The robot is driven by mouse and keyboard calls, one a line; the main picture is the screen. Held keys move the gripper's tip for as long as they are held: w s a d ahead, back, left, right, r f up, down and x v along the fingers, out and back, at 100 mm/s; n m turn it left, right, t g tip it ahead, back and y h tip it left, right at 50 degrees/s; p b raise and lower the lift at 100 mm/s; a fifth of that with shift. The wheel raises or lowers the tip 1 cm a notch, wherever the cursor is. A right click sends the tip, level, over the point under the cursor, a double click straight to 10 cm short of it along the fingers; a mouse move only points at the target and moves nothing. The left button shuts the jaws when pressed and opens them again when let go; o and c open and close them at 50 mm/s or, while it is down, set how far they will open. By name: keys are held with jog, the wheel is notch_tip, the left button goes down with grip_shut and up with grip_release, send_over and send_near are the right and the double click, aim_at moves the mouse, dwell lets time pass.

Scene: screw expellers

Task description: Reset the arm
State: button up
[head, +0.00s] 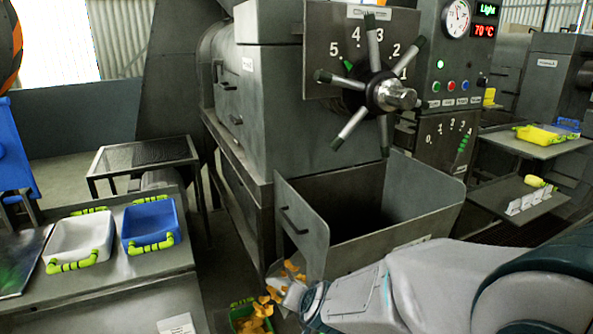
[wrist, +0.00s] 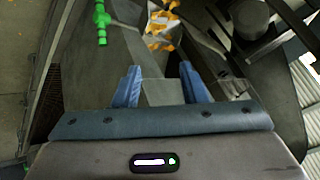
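My arm (head: 420,285) reaches in from the lower right in the head view, its far end low in front of the large machine. My gripper (wrist: 160,86) shows in the wrist view as two blue fingers spread apart. I see nothing held between them. The fingers themselves cannot be made out clearly in the head view. Orange pieces (wrist: 162,24) lie beyond the fingertips in the wrist view. In the head view, orange chips (head: 272,293) are near the arm's end, above and in a green-rimmed container (head: 240,303) partly cut off by the frame.
The machine has a spoked handwheel (head: 385,95), numbered plate and open grey hopper (head: 440,212) close to my arm. A white tray (head: 80,238) and a blue tray (head: 150,222) stand on the left table (head: 130,278). A side table (head: 530,148) is at right.

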jog(key=s+d+r+n+g+h+p, duration=0.2)
jog(key=s+d+r+n+g+p, duration=0.2)
jog(key=s+d+r+p, duration=0.4)
jog(key=s+d+r+g, duration=0.1)
jog(key=s+d+r, duration=0.4)
jog(key=s, duration=0.3)
jog(key=shift+r+g, duration=0.4)
jog(key=shift+r, duration=0.45)
